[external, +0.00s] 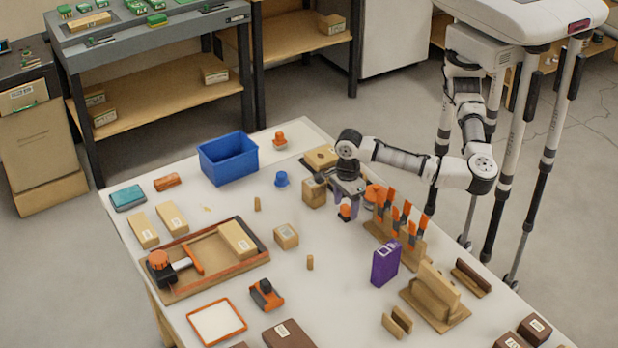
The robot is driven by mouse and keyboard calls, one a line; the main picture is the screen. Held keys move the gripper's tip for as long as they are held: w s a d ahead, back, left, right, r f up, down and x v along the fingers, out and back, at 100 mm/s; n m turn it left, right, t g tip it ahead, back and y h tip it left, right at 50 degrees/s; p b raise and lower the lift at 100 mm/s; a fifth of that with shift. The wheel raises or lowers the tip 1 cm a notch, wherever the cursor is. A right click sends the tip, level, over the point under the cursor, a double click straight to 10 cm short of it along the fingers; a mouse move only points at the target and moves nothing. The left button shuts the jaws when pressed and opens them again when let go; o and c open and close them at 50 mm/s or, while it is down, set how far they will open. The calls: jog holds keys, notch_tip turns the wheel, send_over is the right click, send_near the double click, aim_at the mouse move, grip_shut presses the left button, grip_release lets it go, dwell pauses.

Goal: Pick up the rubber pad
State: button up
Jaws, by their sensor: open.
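I cannot tell for sure which thing is the rubber pad. A small orange-and-black piece (346,212) stands on the white table (225,205), just below my gripper. My gripper (349,202) points down over it and is open. I cannot tell whether the fingers are around the piece or above it. A tan block (314,192) stands close to the left of my gripper. A flat tan piece (321,156) lies on a dark base behind it. My gripper and wrist hide part of the table there.
A rack of orange-handled tools (400,225) and a purple box (385,262) stand right of my gripper. A blue bin (228,157) is at the back left. A wooden tray with a clamp (195,285) is at the left. Small pegs and boxes are scattered, with bare table between.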

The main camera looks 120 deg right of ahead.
jog(key=shift+f, duration=0.85)
jog(key=shift+c, duration=0.4)
jog(key=c, duration=1)
